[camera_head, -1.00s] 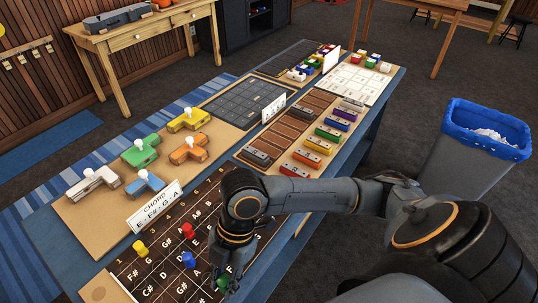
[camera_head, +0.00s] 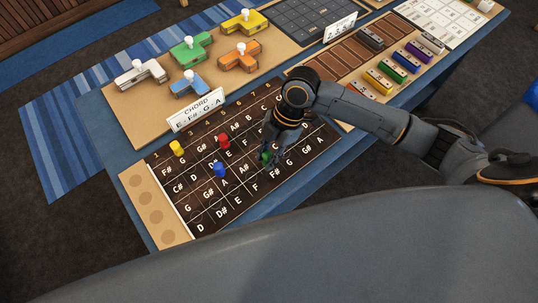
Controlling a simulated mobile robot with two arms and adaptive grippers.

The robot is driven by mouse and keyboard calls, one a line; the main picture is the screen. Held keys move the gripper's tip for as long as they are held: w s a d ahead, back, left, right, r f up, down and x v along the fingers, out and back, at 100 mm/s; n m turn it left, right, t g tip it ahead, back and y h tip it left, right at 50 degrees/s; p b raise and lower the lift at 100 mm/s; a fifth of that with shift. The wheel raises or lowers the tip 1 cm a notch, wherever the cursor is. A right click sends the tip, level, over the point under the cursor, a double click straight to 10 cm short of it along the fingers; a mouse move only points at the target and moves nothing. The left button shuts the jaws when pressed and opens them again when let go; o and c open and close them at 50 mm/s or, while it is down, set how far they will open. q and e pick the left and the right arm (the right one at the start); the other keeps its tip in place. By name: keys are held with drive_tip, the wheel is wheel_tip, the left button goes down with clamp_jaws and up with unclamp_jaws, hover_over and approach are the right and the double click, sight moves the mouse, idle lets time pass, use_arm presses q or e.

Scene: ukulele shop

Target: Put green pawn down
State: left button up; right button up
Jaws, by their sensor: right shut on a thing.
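The green pawn (camera_head: 266,157) is between the fingers of my right gripper (camera_head: 268,150), over the dark fretboard chart (camera_head: 232,187) near its F and F# squares. The pawn is partly hidden by the fingers, and I cannot tell whether its base touches the chart. A yellow pawn (camera_head: 177,148), a red pawn (camera_head: 224,141) and a blue pawn (camera_head: 219,170) stand upright on the chart, to the left of my right gripper. The chord card (camera_head: 195,110), reading E - F# - G - A, stands behind the chart. My left gripper is not in view.
Several coloured blocks with white knobs, such as the green block (camera_head: 190,49), lie on a tan board behind the chart. Coloured bars, including a purple bar (camera_head: 419,52), lie at the right. A strip with empty circles (camera_head: 155,216) borders the chart's left end.

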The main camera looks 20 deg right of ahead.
drive_tip(key=shift+w+d+f, duration=0.15)
drive_tip(key=shift+w+f, duration=0.3)
drive_tip(key=shift+f, duration=0.2)
drive_tip(key=shift+w+d+f, duration=0.1)
drive_tip(key=shift+w+f, duration=0.1)
drive_tip(key=shift+f, duration=0.05)
wheel_tip(320, 180, down, 3)
drive_tip(key=shift+w+d+f+p, duration=0.1)
drive_tip(key=shift+f+p, duration=0.05)
drive_tip(key=shift+p, duration=0.6)
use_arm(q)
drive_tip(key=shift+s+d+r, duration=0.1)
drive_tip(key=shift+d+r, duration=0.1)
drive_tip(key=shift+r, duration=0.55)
use_arm(e)
drive_tip(key=shift+f, duration=0.1)
drive_tip(key=o, duration=0.9)
drive_tip(key=shift+c, duration=0.2)
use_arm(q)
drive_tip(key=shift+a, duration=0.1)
